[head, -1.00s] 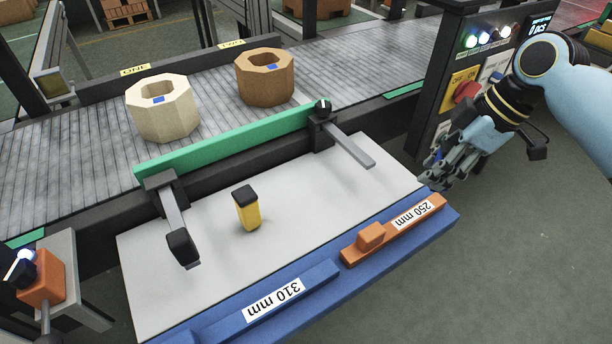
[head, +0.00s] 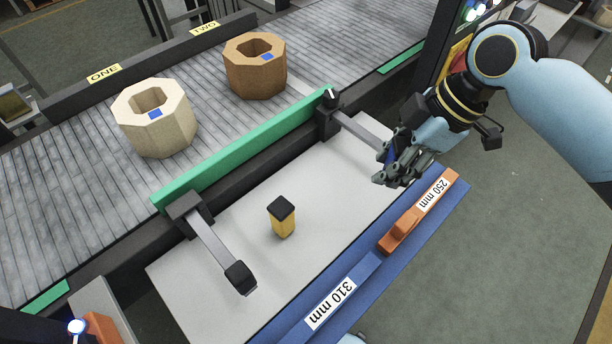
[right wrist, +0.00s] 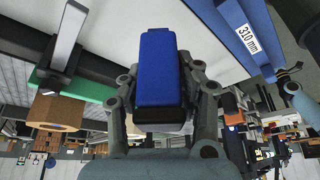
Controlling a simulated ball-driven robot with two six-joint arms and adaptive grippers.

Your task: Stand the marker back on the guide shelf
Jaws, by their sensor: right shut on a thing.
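My right gripper (head: 394,172) is shut on a blue marker with a black end, held over the right end of the white guide shelf (head: 340,150). In the right wrist view the blue marker (right wrist: 157,65) sits between the fingers (right wrist: 160,100), its black end nearest the wrist. In the head view the fingers hide most of it. A yellow marker (head: 283,222) with a black cap stands upright on the shelf, left of my gripper. A light blue arm part, likely my left arm, shows small in the right wrist view; its jaws are not clear.
A green guide rail (head: 240,150) with two grey arms borders the conveyor (head: 60,150). A cream octagonal ring (head: 160,135) and a brown one (head: 250,80) stand on the conveyor. A blue strip (head: 375,275) along the shelf's front carries an orange 250 mm block (head: 415,220).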

